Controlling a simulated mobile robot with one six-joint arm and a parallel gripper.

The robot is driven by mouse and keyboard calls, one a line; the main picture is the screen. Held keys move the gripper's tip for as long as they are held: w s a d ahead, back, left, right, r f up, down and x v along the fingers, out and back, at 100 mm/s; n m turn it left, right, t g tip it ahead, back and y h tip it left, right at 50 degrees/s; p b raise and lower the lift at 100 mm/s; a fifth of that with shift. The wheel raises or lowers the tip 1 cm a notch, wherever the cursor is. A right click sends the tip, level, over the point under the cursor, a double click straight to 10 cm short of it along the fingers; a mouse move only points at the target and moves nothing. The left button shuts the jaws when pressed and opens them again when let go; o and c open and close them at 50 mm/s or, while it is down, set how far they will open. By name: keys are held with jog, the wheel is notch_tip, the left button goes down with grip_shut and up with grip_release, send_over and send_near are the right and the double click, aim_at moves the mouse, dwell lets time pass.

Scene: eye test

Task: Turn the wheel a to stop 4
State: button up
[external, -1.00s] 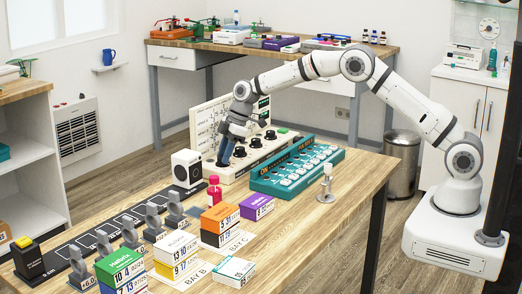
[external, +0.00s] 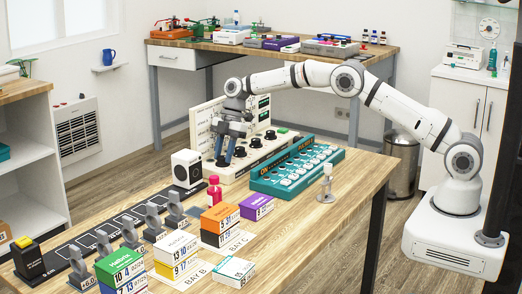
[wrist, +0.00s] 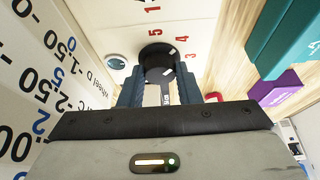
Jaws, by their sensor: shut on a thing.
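My gripper (external: 225,162) is at the left end of a white panel (external: 208,179). It points down, and its blue-grey fingers are shut on the leftmost black wheel (wrist: 157,56). The wrist view shows this wheel between the fingers, with pale marks on it. Red numerals 1, 5, 4 and 3 stand around it. The fingers hide part of the wheel, and I cannot read its letter or tell for sure which numeral it points to. Other black wheels (external: 254,143) stand in a row to the right.
A teal switch box (external: 300,170) stands just right of the panel. A white upright board (external: 203,125) with printed text rises behind the wheels. A white speaker-like box (external: 186,168) and a pink bottle (external: 214,190) stand nearby. Stacked boxes (external: 219,222) are in front.

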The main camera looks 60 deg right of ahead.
dwell(0.3)
jog(key=o, duration=1)
jog(key=shift+v, duration=3.9)
jog(key=s+d+r+m+h+p, duration=0.1)
jog(key=s+d+r+m, duration=0.2)
jog(key=s+r, duration=0.3)
jog(key=s+d+r+m+t+p, duration=0.1)
jog(key=s+d+r+m, duration=0.25)
jog(key=s, duration=0.35)
jog(key=s+d+r+m+h+p, duration=0.1)
jog(key=s+d+r+m, duration=0.15)
jog(key=s+r, duration=0.35)
jog(key=s+d+f+m, duration=0.1)
jog(key=s+d+m, duration=0.1)
jog(key=s, duration=0.7)
jog(key=s+d+f+m+t+h+p, duration=0.1)
jog(key=s+m, duration=0.3)
jog(key=s, duration=0.6)
jog(key=s+d+f+m+h, duration=0.1)
jog(key=s+d+f+m, duration=0.1)
jog(key=s, duration=0.7)
jog(key=shift+s+d+f+m+t+p, duration=0.15)
jog(key=shift+s+d+m+t+p, duration=0.15)
jog(key=shift+s+d+m+p, duration=0.1)
